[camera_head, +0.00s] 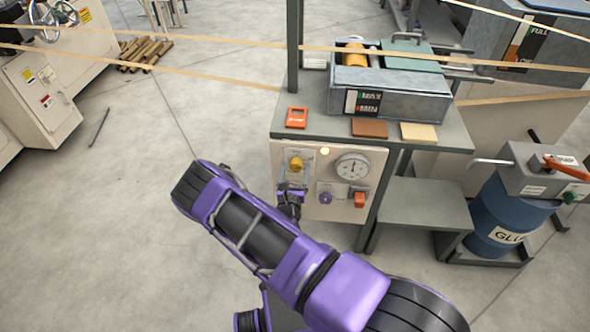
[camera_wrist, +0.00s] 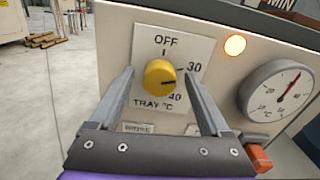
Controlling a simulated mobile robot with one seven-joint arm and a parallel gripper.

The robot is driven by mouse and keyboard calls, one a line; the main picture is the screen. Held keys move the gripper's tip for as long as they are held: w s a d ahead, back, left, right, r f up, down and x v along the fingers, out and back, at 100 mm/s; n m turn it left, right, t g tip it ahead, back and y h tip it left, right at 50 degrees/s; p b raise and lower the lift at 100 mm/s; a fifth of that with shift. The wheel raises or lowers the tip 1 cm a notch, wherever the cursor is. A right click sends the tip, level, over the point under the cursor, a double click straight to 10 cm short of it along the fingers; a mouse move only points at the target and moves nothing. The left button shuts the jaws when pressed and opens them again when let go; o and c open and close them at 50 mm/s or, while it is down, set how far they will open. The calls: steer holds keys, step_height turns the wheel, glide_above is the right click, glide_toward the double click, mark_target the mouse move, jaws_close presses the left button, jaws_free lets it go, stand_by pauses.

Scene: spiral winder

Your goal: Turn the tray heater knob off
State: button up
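The yellow tray heater knob (camera_wrist: 160,77) sits on a pale dial plate (camera_wrist: 150,45) marked OFF at the top, 30 at upper right, 40 at lower right, and TRAY °C. Its dark pointer mark faces right, between 30 and 40. In the head view the knob (camera_head: 296,163) is at the panel's upper left. My gripper (camera_wrist: 158,76) is open, with one finger on each side of the knob; gaps show between fingers and knob. In the head view my gripper (camera_head: 291,188) is partly hidden by my arm, just below the knob.
An amber lamp (camera_wrist: 235,45) is lit beside a round gauge (camera_wrist: 278,92). The bench top (camera_head: 335,122) overhangs the panel. Open floor lies to the left; a glue drum (camera_head: 500,220) stands right.

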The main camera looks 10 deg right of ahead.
jaws_close()
steer(key=shift+n, duration=0.4)
steer(key=n, duration=0.2)
steer(key=shift+a+n, duration=0.1)
steer(key=shift+n, duration=0.3)
steer(key=n, duration=0.3)
steer(key=shift+f+n, duration=0.1)
steer(key=shift+n, duration=0.2)
steer(key=n, duration=0.6)
steer(key=shift+f+n+b, duration=0.1)
steer(key=shift+n+b, duration=0.2)
steer(key=shift+o, duration=0.2)
jaws_free()
